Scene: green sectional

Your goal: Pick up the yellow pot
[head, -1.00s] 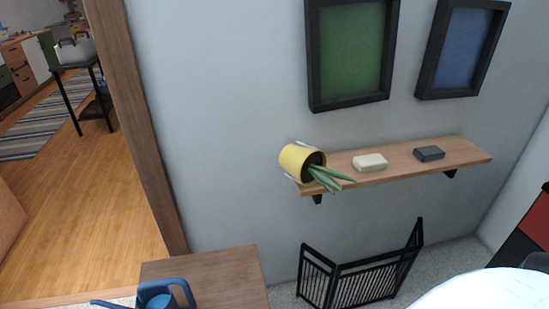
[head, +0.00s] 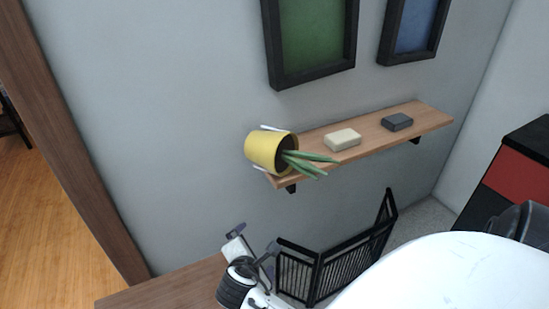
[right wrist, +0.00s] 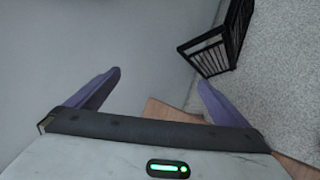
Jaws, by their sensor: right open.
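The yellow pot (head: 262,150) lies tipped on its side at the left end of the wall shelf (head: 374,139). Its dark opening faces right, and a green plant (head: 312,162) sticks out of it over the shelf's front edge. My right gripper (head: 254,243) is below and slightly left of the pot, apart from it. In the right wrist view, its two fingers (right wrist: 158,88) are spread with nothing between them. The pot does not show in the right wrist view. My left gripper is not in view.
A cream block (head: 342,140) and a dark grey block (head: 397,122) lie on the shelf right of the pot. A black folding fence (head: 345,266) stands below the shelf. A wooden surface (head: 150,292) is at the lower left. Two frames, green (head: 315,38) and blue (head: 415,28), hang above.

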